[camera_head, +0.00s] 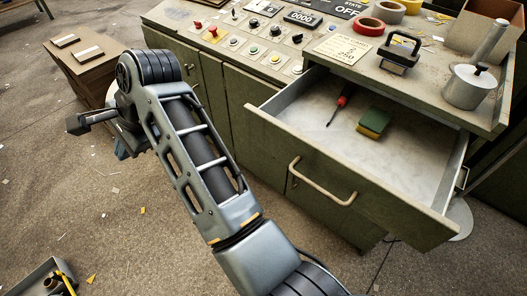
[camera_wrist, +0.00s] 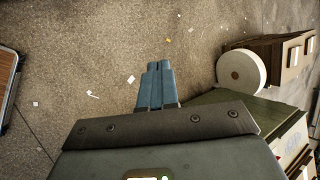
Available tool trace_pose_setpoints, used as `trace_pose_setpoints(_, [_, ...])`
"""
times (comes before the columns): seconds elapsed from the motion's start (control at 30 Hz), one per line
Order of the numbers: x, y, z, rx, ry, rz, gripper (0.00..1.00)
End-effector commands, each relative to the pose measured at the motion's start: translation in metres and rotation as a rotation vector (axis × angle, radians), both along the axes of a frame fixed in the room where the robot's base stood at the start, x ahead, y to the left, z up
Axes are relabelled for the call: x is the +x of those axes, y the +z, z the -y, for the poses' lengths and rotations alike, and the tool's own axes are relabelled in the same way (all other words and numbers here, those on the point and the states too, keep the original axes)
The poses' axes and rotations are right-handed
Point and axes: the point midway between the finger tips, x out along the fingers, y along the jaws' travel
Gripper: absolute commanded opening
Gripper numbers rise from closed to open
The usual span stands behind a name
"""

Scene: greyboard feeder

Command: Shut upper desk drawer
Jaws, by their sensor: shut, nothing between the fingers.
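The upper desk drawer (camera_head: 345,188) is pulled out of the green desk at the right of the head view. Its front carries a beige bar handle (camera_head: 322,184). Inside the drawer lie a red-handled screwdriver (camera_head: 343,103) and a green and yellow sponge (camera_head: 373,123). My gripper (camera_head: 80,122) is at the left of the head view, well apart from the drawer, pointing left. In the wrist view my gripper (camera_wrist: 158,72) shows its two blue-grey fingers together, with nothing between them, above the floor.
The desk top holds a control panel (camera_head: 250,45), tape rolls (camera_head: 368,27), a black-handled block (camera_head: 399,53) and a metal pot (camera_head: 468,86). Cardboard boxes (camera_head: 85,65) stand behind my arm. A white roll (camera_wrist: 242,72) shows in the wrist view. Floor before the drawer is mostly clear.

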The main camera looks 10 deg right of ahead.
Motion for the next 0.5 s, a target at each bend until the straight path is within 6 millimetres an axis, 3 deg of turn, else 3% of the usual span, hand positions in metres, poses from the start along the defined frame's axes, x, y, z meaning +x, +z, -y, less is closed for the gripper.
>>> trace_pose_setpoints(0.03, [-0.003,-0.018,0.008,-0.097,0.079,0.058,0.00])
trace_pose_setpoints(0.2, [-0.012,-0.068,0.041,-0.444,0.413,0.240,0.00])
trace_pose_setpoints(0.5, [-0.029,-0.118,0.108,-1.030,1.112,0.343,0.00])
